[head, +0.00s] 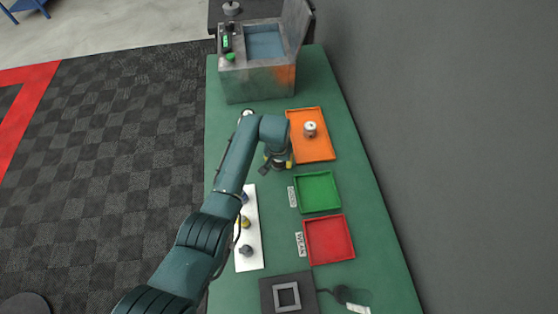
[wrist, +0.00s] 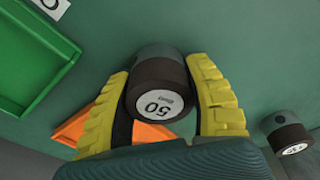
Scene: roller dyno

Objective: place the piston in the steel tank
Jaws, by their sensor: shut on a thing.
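My gripper (wrist: 164,118) is shut on a dark grey and brown cylinder with a white round label reading 50, which looks like the piston (wrist: 157,67). The yellow fingers press on both its sides. In the head view my gripper (head: 278,162) is over the green bench, left of the orange tray, and my arm mostly hides the piston. The steel tank (head: 262,84) stands at the far end of the bench, beyond my gripper. Its lid (head: 295,28) is raised on the right, and its basin (head: 265,46) looks bluish inside.
An orange tray (head: 320,153) holds a small cylinder (head: 310,129). A green tray (head: 318,192) and a red tray (head: 329,240) lie nearer. Several parts stand on a white mat (head: 250,262). Another labelled cylinder (wrist: 287,138) stands beside my gripper.

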